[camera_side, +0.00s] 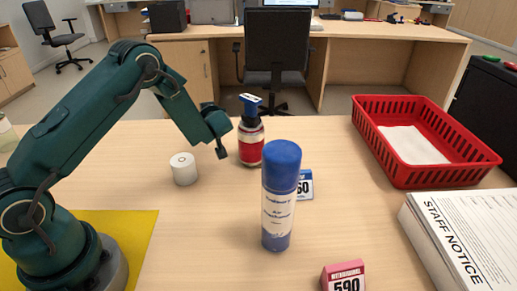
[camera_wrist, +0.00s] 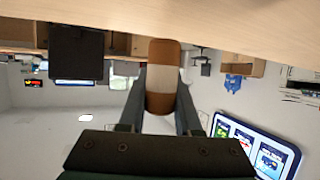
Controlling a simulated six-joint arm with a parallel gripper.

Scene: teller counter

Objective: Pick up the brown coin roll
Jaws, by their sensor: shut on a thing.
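The brown coin roll (camera_wrist: 160,92), brown at both ends with a pale band around its middle, shows in the wrist view between the two fingers of my gripper (camera_wrist: 161,103). The fingers are shut on its sides. In the side view my gripper (camera_side: 221,150) is above the counter, left of the red-labelled pump bottle (camera_side: 250,142). I cannot make out the coin roll in the side view; the gripper seems to hide it.
A white roll (camera_side: 184,170) stands on the counter below and left of my gripper. A blue spray can (camera_side: 280,205) stands in front, near a blue number tag (camera_side: 305,186) and a pink one (camera_side: 343,277). A red basket (camera_side: 420,145) and paper stack (camera_side: 465,240) are at right.

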